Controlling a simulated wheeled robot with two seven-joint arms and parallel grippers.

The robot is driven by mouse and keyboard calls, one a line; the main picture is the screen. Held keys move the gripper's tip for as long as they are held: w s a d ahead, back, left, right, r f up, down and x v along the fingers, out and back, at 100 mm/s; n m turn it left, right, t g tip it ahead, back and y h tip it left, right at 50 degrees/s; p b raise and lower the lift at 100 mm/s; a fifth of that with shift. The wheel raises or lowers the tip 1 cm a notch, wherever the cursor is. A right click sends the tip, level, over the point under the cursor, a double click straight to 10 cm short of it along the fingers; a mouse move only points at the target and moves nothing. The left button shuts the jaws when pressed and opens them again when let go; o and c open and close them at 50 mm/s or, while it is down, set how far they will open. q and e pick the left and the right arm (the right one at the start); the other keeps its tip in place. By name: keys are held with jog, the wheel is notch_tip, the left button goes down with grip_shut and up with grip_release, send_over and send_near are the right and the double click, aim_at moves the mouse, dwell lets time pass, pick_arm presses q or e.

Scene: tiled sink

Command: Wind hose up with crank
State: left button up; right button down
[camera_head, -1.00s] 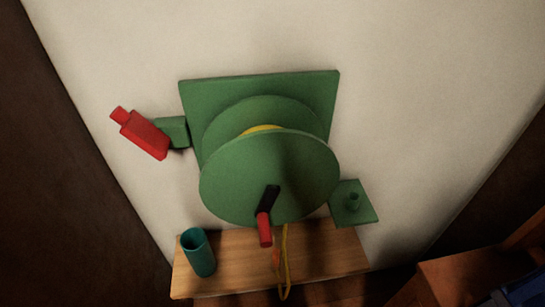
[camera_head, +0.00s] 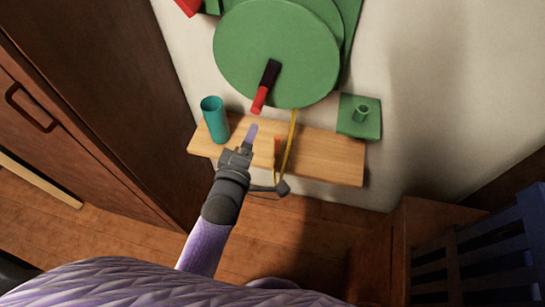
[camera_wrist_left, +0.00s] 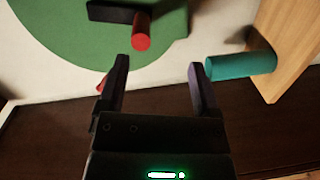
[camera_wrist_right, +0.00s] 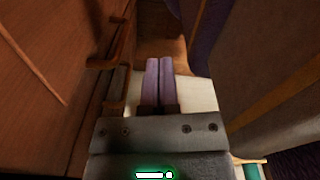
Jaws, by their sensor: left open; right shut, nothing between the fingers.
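The green hose reel (camera_head: 275,50) is mounted on the wall. Its crank, a black arm with a red handle (camera_head: 258,100), sits on the front disc and points down; the handle (camera_wrist_left: 141,30) also shows in the left wrist view. The yellow hose (camera_head: 291,145) hangs from the reel past the wooden shelf. My left gripper (camera_head: 251,135) is below the crank, in front of the shelf. In the left wrist view its fingers (camera_wrist_left: 158,70) are open and empty, with the red handle ahead, beyond the tips. My right gripper (camera_wrist_right: 159,65) is shut and empty, away from the reel.
A teal cup (camera_head: 215,120) stands on the wooden shelf (camera_head: 335,158), left of my left gripper. A green wall plate with a peg (camera_head: 360,116) is at right. A dark cabinet (camera_head: 110,90) is at left; a blue slatted chair (camera_head: 490,245) is at lower right.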

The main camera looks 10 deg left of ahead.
aim_at(263, 89)
pick_arm(q)
jog(key=shift+w+r+n+t, duration=0.2)
jog(key=shift+r+n+t, duration=0.05)
jog(key=shift+r, duration=0.25)
jog(key=shift+w+r+n+t, duration=0.2)
jog(key=shift+r+n+t, duration=0.05)
jog(key=shift+r, duration=0.25)
jog(key=w+b, duration=0.5)
jog(key=w, duration=0.4)
jog(key=shift+f, duration=0.15)
jog(key=shift+w, duration=0.15)
jog(key=shift+r+b, duration=0.25)
jog(key=shift+b, duration=0.05)
jog(key=shift+a+r, duration=0.1)
jog(key=shift+r, duration=0.1)
pick_arm(e)
jog(key=f, duration=0.1)
jog(key=s+f, duration=0.1)
jog(key=f, duration=0.1)
jog(key=d+f, duration=0.1)
jog(key=f, duration=0.1)
jog(key=shift+s+f, duration=0.2)
jog(key=shift+s, duration=0.15)
